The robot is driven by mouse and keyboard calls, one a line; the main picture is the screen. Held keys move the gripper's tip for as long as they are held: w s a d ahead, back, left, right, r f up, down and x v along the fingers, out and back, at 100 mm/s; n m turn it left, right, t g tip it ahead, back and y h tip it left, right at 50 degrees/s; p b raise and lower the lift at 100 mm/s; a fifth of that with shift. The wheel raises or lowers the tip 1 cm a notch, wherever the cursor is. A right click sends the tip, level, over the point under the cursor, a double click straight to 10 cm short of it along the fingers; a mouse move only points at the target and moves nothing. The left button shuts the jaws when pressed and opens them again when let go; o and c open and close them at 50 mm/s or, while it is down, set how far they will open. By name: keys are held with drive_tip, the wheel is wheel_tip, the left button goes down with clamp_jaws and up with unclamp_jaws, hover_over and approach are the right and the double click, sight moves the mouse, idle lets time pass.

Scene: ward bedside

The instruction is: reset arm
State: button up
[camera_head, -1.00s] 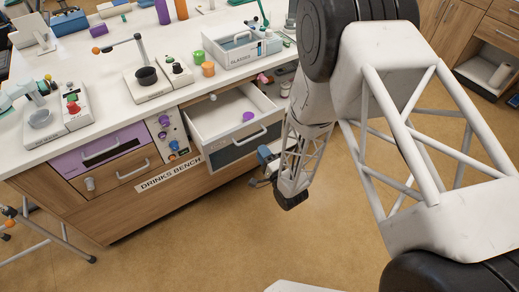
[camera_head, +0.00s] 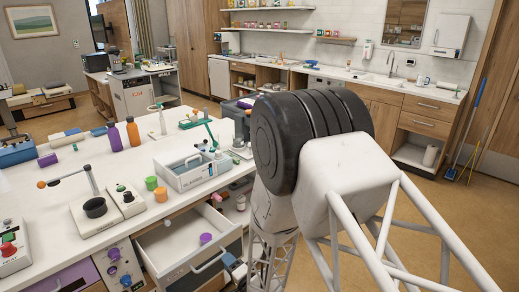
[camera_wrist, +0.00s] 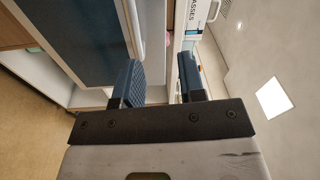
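My gripper (camera_wrist: 160,88) shows in the wrist view with its two dark blue fingers apart and nothing held between them. The dark front of an open drawer (camera_wrist: 75,40) fills the left of that view, beside the left finger. In the head view my gripper is mostly hidden by my own arm; a bit of blue shows low, just right of the drawer handle. I cannot tell whether it touches the drawer. The open white drawer (camera_head: 176,244) holds a purple item (camera_head: 205,238) and a small white knob-like item.
A tray marked GLASSES (camera_head: 185,178) stands on the bench (camera_head: 140,158) above the drawer, near green and orange cups. Bottles (camera_head: 133,131) stand behind. A counter with a sink lines the back wall. Open floor (camera_head: 440,215) lies to the right.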

drive_tip(key=w+d+r+n+g+h, duration=0.1)
drive_tip(key=w+d+r+h, duration=0.25)
drive_tip(key=r, duration=0.25)
drive_tip(key=w+d+r+n+h, duration=0.1)
drive_tip(key=w+d+r+h, duration=0.1)
drive_tip(key=d+r, duration=0.4)
drive_tip(key=s+d+r+n+g+h, duration=0.2)
drive_tip(key=s+d+r+h, duration=0.2)
drive_tip(key=d+r, duration=0.45)
drive_tip(key=s+d+r+n+g+h, duration=0.1)
drive_tip(key=s+r, duration=0.4)
drive_tip(key=s, duration=0.5)
drive_tip(key=s+d+r+n+g+h, duration=0.1)
drive_tip(key=s+d+r+g, duration=0.3)
drive_tip(key=s, duration=0.6)
drive_tip(key=s+d+r+n+g+h, duration=0.1)
drive_tip(key=s+d+r+g, duration=0.2)
drive_tip(key=s+d+r, duration=0.3)
drive_tip(key=s+r, duration=0.1)
drive_tip(key=s, duration=0.3)
drive_tip(key=shift+s+n, duration=0.4)
